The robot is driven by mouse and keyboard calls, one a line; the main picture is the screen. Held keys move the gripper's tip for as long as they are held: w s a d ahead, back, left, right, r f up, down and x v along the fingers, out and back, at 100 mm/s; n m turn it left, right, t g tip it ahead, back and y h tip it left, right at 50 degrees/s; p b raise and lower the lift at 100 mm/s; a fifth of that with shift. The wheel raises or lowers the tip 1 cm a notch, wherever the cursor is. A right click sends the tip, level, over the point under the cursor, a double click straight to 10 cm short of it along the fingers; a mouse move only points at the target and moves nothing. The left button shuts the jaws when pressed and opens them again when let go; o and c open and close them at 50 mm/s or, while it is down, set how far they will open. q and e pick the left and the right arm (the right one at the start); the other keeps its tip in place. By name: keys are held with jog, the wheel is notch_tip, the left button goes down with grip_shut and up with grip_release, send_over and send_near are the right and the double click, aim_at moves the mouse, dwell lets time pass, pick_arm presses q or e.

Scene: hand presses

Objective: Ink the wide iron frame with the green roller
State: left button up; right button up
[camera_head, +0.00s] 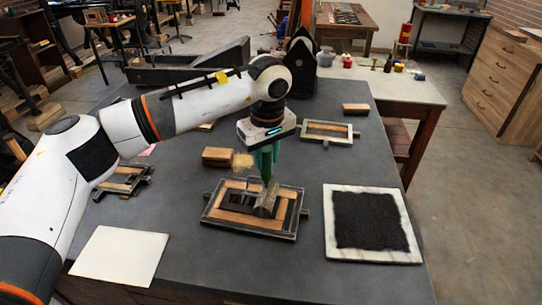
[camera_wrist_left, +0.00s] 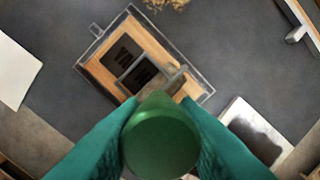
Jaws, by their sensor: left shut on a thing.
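The wide iron frame (camera_head: 240,229) lies flat at the middle of the dark table, with wooden strips and dark blocks inside it. It also shows in the left wrist view (camera_wrist_left: 172,52). My left gripper (camera_head: 265,160) is shut on the handle of the green roller (camera_head: 269,188), above the right part of the frame. The handle's round green end (camera_wrist_left: 160,143) fills the space between the fingers in the left wrist view. The roller's grey cylinder is over the frame's right inner part; whether it touches the blocks I cannot tell. My right gripper is not in view.
A pale slab with black ink (camera_head: 412,256) lies right of the frame. White paper (camera_head: 122,254) lies at the front left. Smaller frames stand at the back right (camera_head: 351,139) and left (camera_head: 125,181). A wooden block (camera_head: 217,156) and straw-coloured tuft (camera_head: 243,160) lie behind the frame.

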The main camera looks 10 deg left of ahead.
pick_arm(q)
jog(key=w+a+b, duration=0.1)
jog(key=a, duration=0.9)
jog(key=shift+w+a, duration=0.15)
jog(key=shift+a, duration=0.1)
dwell(0.6)
jog(key=shift+r, duration=0.15)
notch_tip(320, 180, up, 5)
jog(key=p, duration=0.3)
dwell(0.4)
dwell(0.4)
